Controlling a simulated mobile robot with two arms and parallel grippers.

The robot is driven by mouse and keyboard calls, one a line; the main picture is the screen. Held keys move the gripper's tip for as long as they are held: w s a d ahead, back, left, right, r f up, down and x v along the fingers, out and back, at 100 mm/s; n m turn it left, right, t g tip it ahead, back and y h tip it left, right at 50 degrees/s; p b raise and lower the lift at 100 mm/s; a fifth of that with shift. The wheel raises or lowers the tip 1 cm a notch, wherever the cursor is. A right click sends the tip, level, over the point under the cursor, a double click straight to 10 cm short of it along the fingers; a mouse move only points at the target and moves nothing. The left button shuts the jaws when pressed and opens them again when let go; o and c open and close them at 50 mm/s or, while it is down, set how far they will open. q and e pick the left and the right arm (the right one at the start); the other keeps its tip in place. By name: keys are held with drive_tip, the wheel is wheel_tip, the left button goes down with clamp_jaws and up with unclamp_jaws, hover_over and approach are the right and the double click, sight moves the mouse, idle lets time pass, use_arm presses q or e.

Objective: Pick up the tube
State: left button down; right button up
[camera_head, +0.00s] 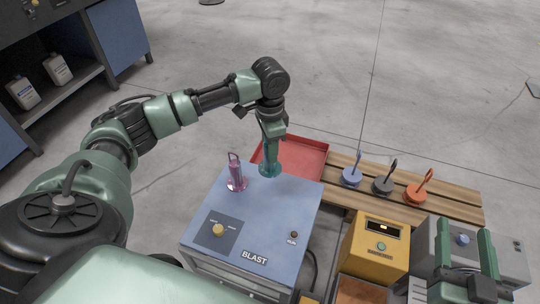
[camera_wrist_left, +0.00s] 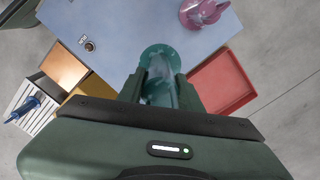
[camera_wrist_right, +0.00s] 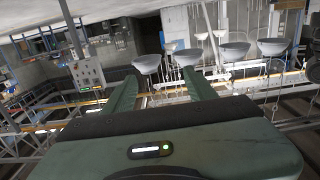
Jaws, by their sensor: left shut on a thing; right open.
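A teal, see-through tube with a round flanged end (camera_head: 270,170) is upright at the back right edge of the blue BLAST box (camera_head: 205,262). My left gripper (camera_head: 271,130) comes down on it from above and is shut on it. In the left wrist view the tube (camera_wrist_left: 159,58) sits between the fingers (camera_wrist_left: 160,90). I cannot tell whether its flange touches the box top. A pink flanged piece (camera_head: 236,180) stands on the box to the left, also in the left wrist view (camera_wrist_left: 203,12). My right gripper (camera_head: 466,255) is open and empty at the lower right.
A red tray (camera_head: 312,153) lies behind the box. A wooden pallet (camera_head: 455,207) carries blue (camera_head: 352,177), black (camera_head: 382,186) and orange (camera_head: 416,194) hooked pieces. A yellow box (camera_head: 366,246) and grey box (camera_head: 430,240) stand right. Open floor lies behind.

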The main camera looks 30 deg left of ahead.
use_arm(q)
wheel_tip(320, 180, up, 5)
drive_tip(key=shift+f+p, duration=0.1)
drive_tip(key=shift+p, duration=0.6)
wheel_tip(320, 180, up, 3)
drive_tip(key=shift+f+p, duration=0.1)
drive_tip(key=shift+p, duration=0.3)
drive_tip(key=shift+r, duration=0.2)
use_arm(e)
drive_tip(key=s+d+f+g+h, duration=0.2)
drive_tip(key=s+f+g, duration=0.4)
drive_tip(key=f, duration=0.5)
drive_tip(key=shift+s+d+f+g, duration=0.15)
drive_tip(key=shift+d+f+g, duration=0.2)
drive_tip(key=shift+d+g, duration=0.45)
